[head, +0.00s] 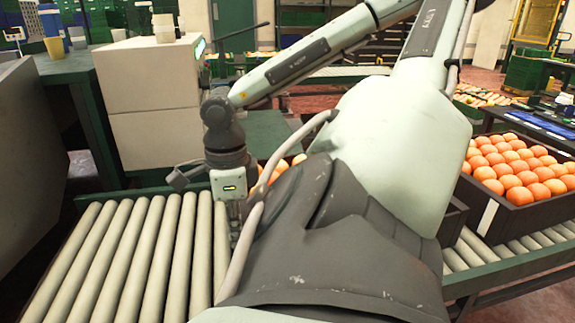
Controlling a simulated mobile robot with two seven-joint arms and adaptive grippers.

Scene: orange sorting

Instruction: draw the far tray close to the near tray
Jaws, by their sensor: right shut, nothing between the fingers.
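A dark tray full of oranges (525,218) stands on the roller conveyor at the right. A second dark tray (453,220) is mostly hidden behind my right arm. Its right end shows beside the arm, and a few oranges (282,172) show to the left of the arm. A gap with bare rollers lies between the two trays. My right gripper (235,232) points down over the rollers, left of the partly hidden tray. It is shut and empty; whether it touches that tray is hidden. My left gripper is not in view.
The roller conveyor (140,250) is bare at the left. A beige box-shaped machine (150,105) stands behind it, close to my right wrist. Cups (55,48) stand on a green counter at the back left. Other crates and produce lie behind.

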